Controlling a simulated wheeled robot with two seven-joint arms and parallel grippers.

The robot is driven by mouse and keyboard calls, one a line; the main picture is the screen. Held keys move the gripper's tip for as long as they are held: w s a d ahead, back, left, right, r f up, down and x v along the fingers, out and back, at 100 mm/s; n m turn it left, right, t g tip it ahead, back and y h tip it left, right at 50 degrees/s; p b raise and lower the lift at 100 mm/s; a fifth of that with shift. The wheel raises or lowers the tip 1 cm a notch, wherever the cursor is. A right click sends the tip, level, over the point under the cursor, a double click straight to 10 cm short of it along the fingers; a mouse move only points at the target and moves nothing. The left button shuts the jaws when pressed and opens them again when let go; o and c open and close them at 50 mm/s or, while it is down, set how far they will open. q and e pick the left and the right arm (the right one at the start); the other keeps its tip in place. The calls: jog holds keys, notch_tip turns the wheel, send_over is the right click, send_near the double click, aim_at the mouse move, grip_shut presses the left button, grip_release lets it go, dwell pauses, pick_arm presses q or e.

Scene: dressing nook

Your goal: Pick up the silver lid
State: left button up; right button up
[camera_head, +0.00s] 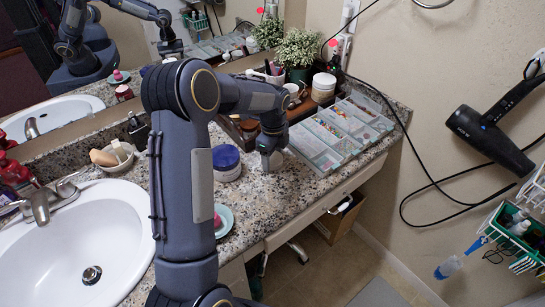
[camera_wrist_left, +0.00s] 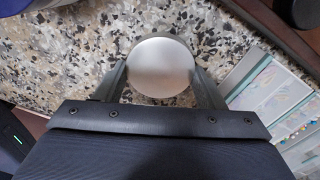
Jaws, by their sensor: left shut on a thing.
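The silver lid (camera_wrist_left: 161,68) is a round, brushed metal disc in the left wrist view. It sits between the two fingers of my left gripper (camera_wrist_left: 161,82), which is shut on it. Speckled granite shows around the lid; I cannot tell whether it touches the counter. In the head view my left gripper (camera_head: 270,160) is low over the counter, between a blue-lidded jar and a clear organizer. The lid is mostly hidden there by the gripper. My right gripper is not in view.
The blue-lidded jar (camera_head: 226,162) stands left of my gripper. The compartment organizer (camera_head: 345,128) lies close on the right. A potted plant (camera_head: 298,50) and a white jar (camera_head: 324,84) stand behind. A sink (camera_head: 100,235) is at left. Bare granite (camera_head: 285,195) lies in front.

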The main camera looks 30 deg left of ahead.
pick_arm(q)
jog(key=shift+r, duration=0.5)
jog(key=s+d+r, duration=0.6)
jog(key=s+r, duration=0.6)
jog(key=s+a+p, duration=0.3)
jog(key=a+p, duration=0.1)
jog(key=a, duration=0.4)
jog(key=s+a+f+p, duration=0.1)
jog(key=s+a+p, duration=0.2)
jog(key=a, duration=0.5)
jog(key=s+a+p, duration=0.3)
jog(key=a+p, duration=0.2)
jog(key=a, duration=0.2)
jog(key=shift+s+a+f, duration=0.35)
jog(key=shift+a+f, duration=0.05)
notch_tip(320, 180, down, 4)
jog(key=b, duration=0.3)
jog(key=shift+f+b, duration=0.2)
jog(key=shift+b, duration=0.15)
jog(key=shift+f, duration=0.15)
